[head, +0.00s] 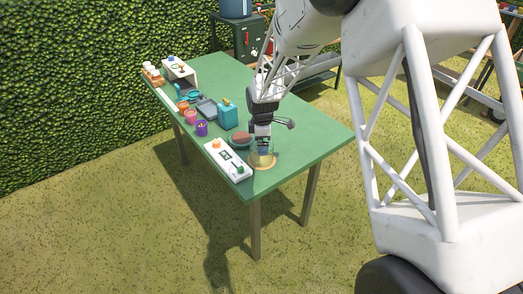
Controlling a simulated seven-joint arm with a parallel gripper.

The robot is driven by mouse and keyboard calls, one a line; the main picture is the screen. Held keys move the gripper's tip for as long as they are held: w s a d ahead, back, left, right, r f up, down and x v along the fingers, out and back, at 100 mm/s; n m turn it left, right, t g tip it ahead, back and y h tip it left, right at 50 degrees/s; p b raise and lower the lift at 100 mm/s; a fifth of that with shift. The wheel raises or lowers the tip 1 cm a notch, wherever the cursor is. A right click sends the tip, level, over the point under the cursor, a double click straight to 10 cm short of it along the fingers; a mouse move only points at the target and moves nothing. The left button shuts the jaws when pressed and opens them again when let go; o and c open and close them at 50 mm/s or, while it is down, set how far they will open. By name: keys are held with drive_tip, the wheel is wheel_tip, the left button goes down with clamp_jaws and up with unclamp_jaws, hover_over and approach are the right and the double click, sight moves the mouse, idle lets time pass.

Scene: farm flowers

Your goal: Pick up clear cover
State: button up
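A clear cover (254,159) stands over a round tan base (265,168) near the front right of the green table (300,155). It is small and faint in the head view. My gripper (262,148) points down right at the cover's top and overlaps it in the picture. I cannot tell whether the fingers touch the cover or whether they are open or shut. The gripper hides part of the cover, and what is under it is unclear.
A white panel (222,160) with an orange and a green part lies left of the cover. A reddish round dish (240,139) and a teal box (228,117) stand close behind. Purple, pink and orange pots line the left edge. The table's right side is clear.

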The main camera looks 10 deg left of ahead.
drive_tip(key=shift+f, duration=1.5)
drive_tip(key=shift+c, duration=0.5)
drive_tip(key=c, duration=0.4)
drive_tip(key=shift+r, duration=0.1)
drive_tip(key=shift+r, duration=0.75)
wheel_tip(320, 180, up, 2)
drive_tip(key=shift+s, duration=0.1)
drive_tip(key=s+d, duration=0.2)
drive_tip(key=s, duration=0.3)
drive_tip(key=s+d+r, duration=0.1)
drive_tip(key=s+d, duration=0.1)
drive_tip(key=s, duration=0.2)
drive_tip(key=s+d, duration=0.2)
drive_tip(key=s, duration=0.3)
drive_tip(key=shift+s+r, duration=0.15)
drive_tip(key=shift+s, duration=0.2)
